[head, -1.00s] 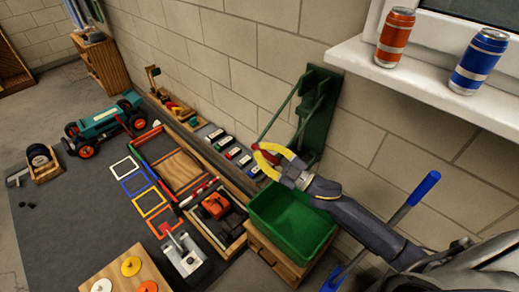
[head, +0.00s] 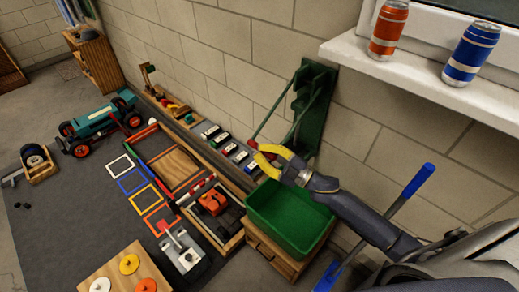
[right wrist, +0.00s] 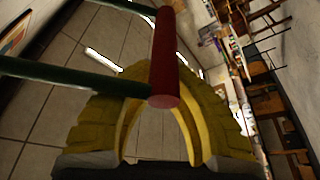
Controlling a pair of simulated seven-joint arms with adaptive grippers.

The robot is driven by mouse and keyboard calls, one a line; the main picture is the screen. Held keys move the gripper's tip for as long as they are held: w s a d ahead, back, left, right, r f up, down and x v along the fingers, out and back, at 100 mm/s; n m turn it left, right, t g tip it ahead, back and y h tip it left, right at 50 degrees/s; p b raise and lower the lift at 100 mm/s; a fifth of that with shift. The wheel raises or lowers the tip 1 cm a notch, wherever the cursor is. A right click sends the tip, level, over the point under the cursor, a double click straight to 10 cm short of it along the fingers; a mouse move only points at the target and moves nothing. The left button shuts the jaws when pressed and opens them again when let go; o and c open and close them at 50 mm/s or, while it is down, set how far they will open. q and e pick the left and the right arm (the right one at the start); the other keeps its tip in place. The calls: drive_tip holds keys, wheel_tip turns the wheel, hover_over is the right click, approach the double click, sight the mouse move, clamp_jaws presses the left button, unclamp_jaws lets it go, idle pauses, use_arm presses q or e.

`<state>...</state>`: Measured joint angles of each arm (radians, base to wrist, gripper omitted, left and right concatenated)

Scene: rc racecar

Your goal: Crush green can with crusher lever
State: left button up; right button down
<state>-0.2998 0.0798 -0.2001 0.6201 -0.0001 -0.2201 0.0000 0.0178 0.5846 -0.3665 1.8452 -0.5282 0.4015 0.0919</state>
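The green crusher (head: 316,95) is fixed upright on the block wall. Its lever (head: 263,123) sticks out to the left, with green bars and a red handle. My right gripper (head: 257,158) has yellow fingers and is just below the lever's outer end. In the right wrist view the red handle (right wrist: 165,60) crosses in front of the fingers (right wrist: 160,125), which are spread with a gap between them. Whether they touch the handle I cannot tell. I cannot make out a green can; the inside of the crusher is unclear. My left gripper is not in view.
A green bin (head: 291,218) on a wooden box stands under my right arm. An orange can (head: 389,30) and a blue can (head: 471,53) stand on the windowsill. A blue-handled tool (head: 420,182) leans nearby. Toy cars and trays cover the mat to the left.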

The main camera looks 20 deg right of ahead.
drive_tip(key=shift+w+d+f, duration=0.1)
drive_tip(key=shift+d+f, duration=0.05)
drive_tip(key=shift+f, duration=0.1)
wheel_tip(320, 180, up, 3)
drive_tip(key=s+a, duration=0.2)
drive_tip(key=a, duration=0.1)
drive_tip(key=v, duration=0.9)
drive_tip(key=shift+s+d, duration=0.15)
drive_tip(key=shift+d, duration=0.25)
